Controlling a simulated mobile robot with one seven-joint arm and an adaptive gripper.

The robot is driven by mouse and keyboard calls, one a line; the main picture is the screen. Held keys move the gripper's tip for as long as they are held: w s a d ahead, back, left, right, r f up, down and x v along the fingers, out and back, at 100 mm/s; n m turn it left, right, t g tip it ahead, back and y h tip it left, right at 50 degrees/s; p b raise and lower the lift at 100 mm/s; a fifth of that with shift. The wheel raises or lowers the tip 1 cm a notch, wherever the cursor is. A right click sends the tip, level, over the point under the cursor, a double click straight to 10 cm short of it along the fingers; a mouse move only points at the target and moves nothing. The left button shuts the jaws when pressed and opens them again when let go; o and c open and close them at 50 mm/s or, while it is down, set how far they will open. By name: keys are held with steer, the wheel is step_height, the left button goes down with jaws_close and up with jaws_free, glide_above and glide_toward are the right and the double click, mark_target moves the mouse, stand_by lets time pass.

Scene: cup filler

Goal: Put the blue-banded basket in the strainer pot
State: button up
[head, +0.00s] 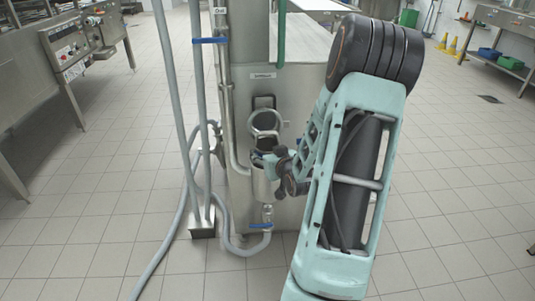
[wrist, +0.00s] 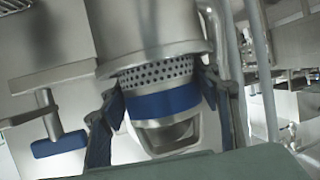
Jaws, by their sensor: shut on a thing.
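The blue-banded basket (wrist: 165,102) is in the wrist view, with a perforated steel wall, a blue band and a steel loop at its near end. My gripper (wrist: 162,92) is shut on it, one finger on each side of the band. The perforated end meets the rim of the steel strainer pot (wrist: 155,30); its far part is hidden by the rim, and I cannot tell how deep it sits. In the head view, my gripper (head: 281,164) is at the top of the pot (head: 261,187), and the basket cannot be made out.
A round lid or ring (head: 265,121) stands above the pot against the steel machine. A blue-handled valve (head: 260,226) and a hose (head: 228,238) lie below. Vertical pipes (head: 198,100) rise at left. The tiled floor (head: 120,180) is clear at left.

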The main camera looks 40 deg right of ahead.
steer(key=shift+f, duration=0.2)
steer(key=o, duration=1)
steer(key=shift+s+f, duration=0.1)
steer(key=o, duration=0.3)
steer(key=shift+f, duration=0.15)
